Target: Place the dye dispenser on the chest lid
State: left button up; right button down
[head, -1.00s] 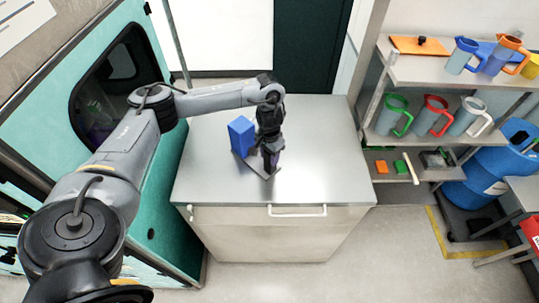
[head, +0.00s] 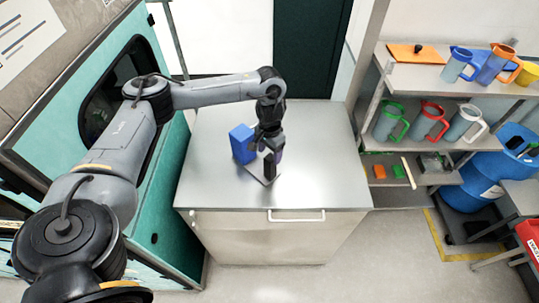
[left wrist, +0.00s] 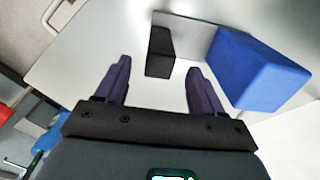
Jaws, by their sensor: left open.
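The dye dispenser looks like a blue block (head: 242,144) and a smaller black block (head: 270,166) joined by a thin grey plate (head: 263,178). It stands upright on the grey chest lid (head: 320,170), left of its middle. In the left wrist view the blue block (left wrist: 258,68) is at the right and the black block (left wrist: 160,52) lies ahead, between the lines of the fingers. My left gripper (head: 272,148) is just above and behind the black block. It also shows in the left wrist view (left wrist: 160,82), open and empty, with purple fingers apart from the block.
A teal cabinet (head: 165,215) stands close on the left. Shelves at the right hold several pitchers, with a blue barrel (head: 490,170) beside them. The right side of the lid is bare.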

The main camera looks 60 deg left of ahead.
pick_arm(q)
notch_tip(320, 180, up, 5)
jog(key=shift+r+p, duration=0.2)
jog(key=shift+p, duration=1)
jog(key=shift+w+d, duration=0.1)
jog(key=shift+d, duration=0.15)
jog(key=w+d+f+m+t+h, duration=0.15)
jog(key=d+f+m, duration=0.25)
jog(key=d, duration=0.7)
jog(key=w+d+f+m+t+h, duration=0.15)
jog(key=d+f+m, duration=0.3)
jog(key=d, duration=0.65)
jog(key=s+d+r+m+t+h, duration=0.1)
jog(key=s+d+r+t, duration=0.1)
jog(key=d, duration=0.8)
jog(key=s+d+r+m+t+h, duration=0.1)
jog(key=s+d+m+t, duration=0.1)
jog(key=d, duration=0.8)
jog(key=s+a+n+g+y, duration=0.3)
jog(key=s+a+n, duration=0.4)
jog(key=s+a, duration=0.9)
jog(key=shift+s+f+y, duration=0.4)
jog(key=shift+s+y, duration=0.35)
jog(key=shift+y, duration=0.15)
jog(key=shift+r, duration=0.1)
